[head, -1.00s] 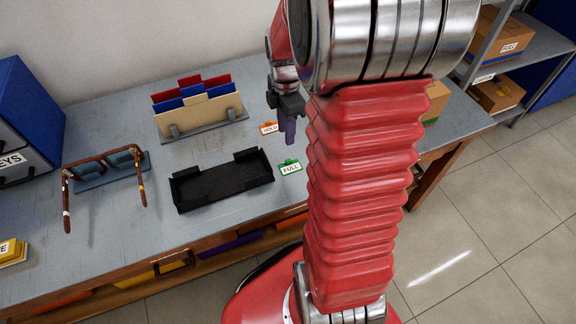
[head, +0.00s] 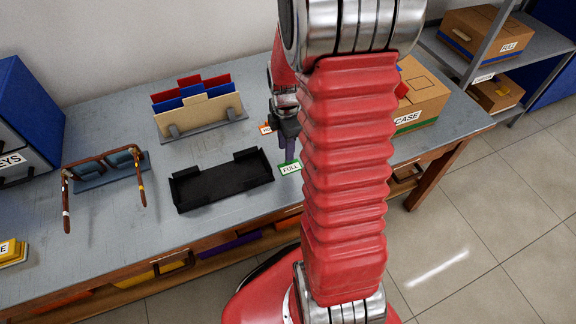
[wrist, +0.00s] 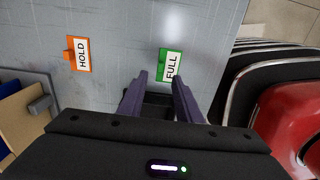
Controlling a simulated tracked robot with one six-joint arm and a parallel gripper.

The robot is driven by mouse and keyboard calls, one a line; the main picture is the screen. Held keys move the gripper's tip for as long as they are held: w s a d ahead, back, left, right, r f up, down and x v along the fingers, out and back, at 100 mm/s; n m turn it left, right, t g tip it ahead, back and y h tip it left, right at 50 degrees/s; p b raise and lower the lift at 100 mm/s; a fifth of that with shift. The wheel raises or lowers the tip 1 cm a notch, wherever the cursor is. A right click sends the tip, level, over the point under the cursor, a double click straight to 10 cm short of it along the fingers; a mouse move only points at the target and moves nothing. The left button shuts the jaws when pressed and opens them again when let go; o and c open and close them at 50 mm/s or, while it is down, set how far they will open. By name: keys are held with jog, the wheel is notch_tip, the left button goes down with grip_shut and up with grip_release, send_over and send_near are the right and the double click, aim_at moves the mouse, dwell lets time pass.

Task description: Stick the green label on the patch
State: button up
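The green label (head: 290,168), printed FULL, lies on the workbench just right of the black tray. In the wrist view the green label (wrist: 173,64) lies just beyond my fingertips, nearer the right one. My gripper (head: 289,155) points down close above the label, and my arm hides part of it. In the wrist view my gripper (wrist: 159,80) has its two fingers apart with nothing between them. I cannot make out for certain which surface is the patch. A cardboard box (head: 428,88) marked CASE, with a green strip low on its side, stands right of my arm, partly hidden.
An orange HOLD label (wrist: 78,54) lies left of the green one. The black tray (head: 222,182), a file rack (head: 200,108) and sunglasses (head: 104,168) on a stand are on the bench (head: 130,245). A shelf (head: 500,62) with boxes stands at right.

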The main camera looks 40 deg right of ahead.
aim_at(290, 165)
jog(key=shift+d+f, duration=0.15)
jog(key=shift+f, duration=2.3)
jog(key=shift+c, duration=0.4)
grip_shut()
